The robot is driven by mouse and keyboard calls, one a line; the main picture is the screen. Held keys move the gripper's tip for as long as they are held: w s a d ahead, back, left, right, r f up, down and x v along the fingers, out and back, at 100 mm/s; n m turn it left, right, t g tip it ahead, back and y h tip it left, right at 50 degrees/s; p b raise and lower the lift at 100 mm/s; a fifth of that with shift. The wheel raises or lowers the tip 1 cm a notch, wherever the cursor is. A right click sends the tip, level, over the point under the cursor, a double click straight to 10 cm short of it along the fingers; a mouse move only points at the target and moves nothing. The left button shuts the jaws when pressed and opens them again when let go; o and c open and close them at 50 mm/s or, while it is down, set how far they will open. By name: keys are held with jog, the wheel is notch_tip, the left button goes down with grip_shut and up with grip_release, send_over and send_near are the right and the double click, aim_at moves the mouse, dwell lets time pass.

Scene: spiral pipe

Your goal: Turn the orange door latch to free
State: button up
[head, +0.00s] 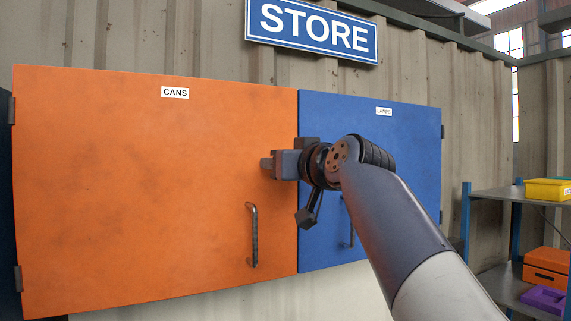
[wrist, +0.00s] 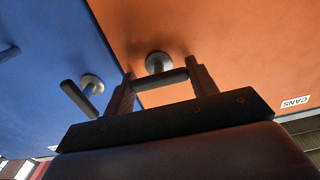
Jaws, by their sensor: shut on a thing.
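The orange door (head: 150,190), labelled CANS, is shut and flush with the blue door at its right. Its latch (wrist: 158,62) shows in the wrist view as a grey round base with a dark lever lying across the picture, near the seam between the doors. My gripper (head: 280,164) is at the orange door's right edge, in the upper half. In the wrist view its two fingers (wrist: 163,82) stand at either end of the lever and are shut on it. In the head view my gripper and arm hide the latch.
The blue door (head: 410,160) has its own latch (wrist: 92,84), with a dark slanted lever, close beside my gripper. A vertical handle (head: 253,235) is lower on the orange door. A shelf (head: 497,192) with bins stands at the right.

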dwell(0.3)
jog(key=o, duration=1)
jog(key=b+v, duration=0.4)
jog(key=v, duration=0.6)
jog(key=shift+s+d, duration=0.15)
jog(key=shift+s, duration=0.25)
jog(key=shift+w, duration=0.1)
jog(key=p+x, duration=0.4)
jog(key=x, duration=0.7)
jog(key=shift+s+d, duration=0.1)
jog(key=shift+s, duration=0.1)
